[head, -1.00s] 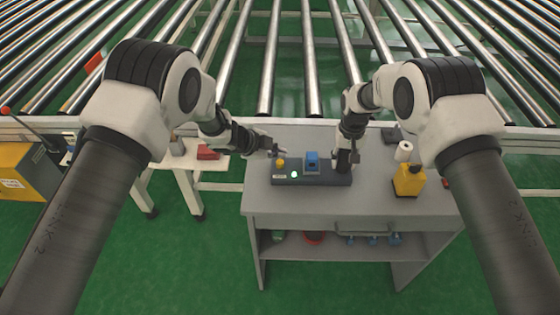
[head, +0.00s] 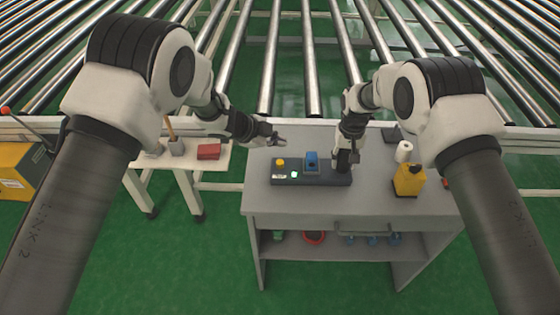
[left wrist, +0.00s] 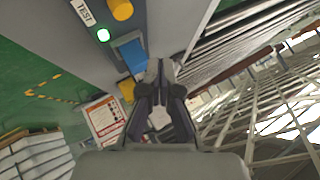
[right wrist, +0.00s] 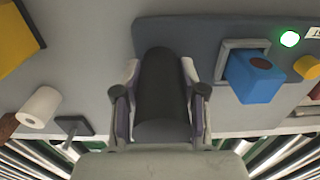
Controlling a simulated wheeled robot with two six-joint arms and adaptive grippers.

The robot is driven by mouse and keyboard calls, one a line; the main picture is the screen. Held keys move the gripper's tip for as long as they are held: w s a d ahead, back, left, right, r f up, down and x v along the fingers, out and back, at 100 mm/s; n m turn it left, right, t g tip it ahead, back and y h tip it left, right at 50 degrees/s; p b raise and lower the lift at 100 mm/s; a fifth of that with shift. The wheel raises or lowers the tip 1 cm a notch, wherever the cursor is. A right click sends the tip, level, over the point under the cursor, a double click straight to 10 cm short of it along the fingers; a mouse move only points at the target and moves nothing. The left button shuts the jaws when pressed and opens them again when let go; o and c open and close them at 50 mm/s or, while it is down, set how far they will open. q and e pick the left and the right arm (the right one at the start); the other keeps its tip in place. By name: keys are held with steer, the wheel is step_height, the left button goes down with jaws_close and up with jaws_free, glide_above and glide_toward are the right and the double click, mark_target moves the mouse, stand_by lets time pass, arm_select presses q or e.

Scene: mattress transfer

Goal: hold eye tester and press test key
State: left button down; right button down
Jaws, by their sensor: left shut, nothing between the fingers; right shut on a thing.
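The eye tester (head: 325,181) is a long dark grey unit on the grey workbench. At its left end are a round yellow test key (head: 280,162), a TEST label (left wrist: 84,13) and a lit green lamp (head: 294,174). A blue block (head: 311,158) sits in a grey frame near its middle. My right gripper (right wrist: 160,100) is shut on the black upright grip (right wrist: 160,72) at the tester's right end. My left gripper (head: 281,141) is shut and empty, behind and above the yellow key, apart from it.
A small white table (head: 184,160) at left holds a red box (head: 208,152). A roller conveyor (head: 290,65) runs behind. The bench's front (head: 340,202) is clear.

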steer(key=c, duration=0.6)
jaws_free()
steer(key=shift+r, duration=0.1)
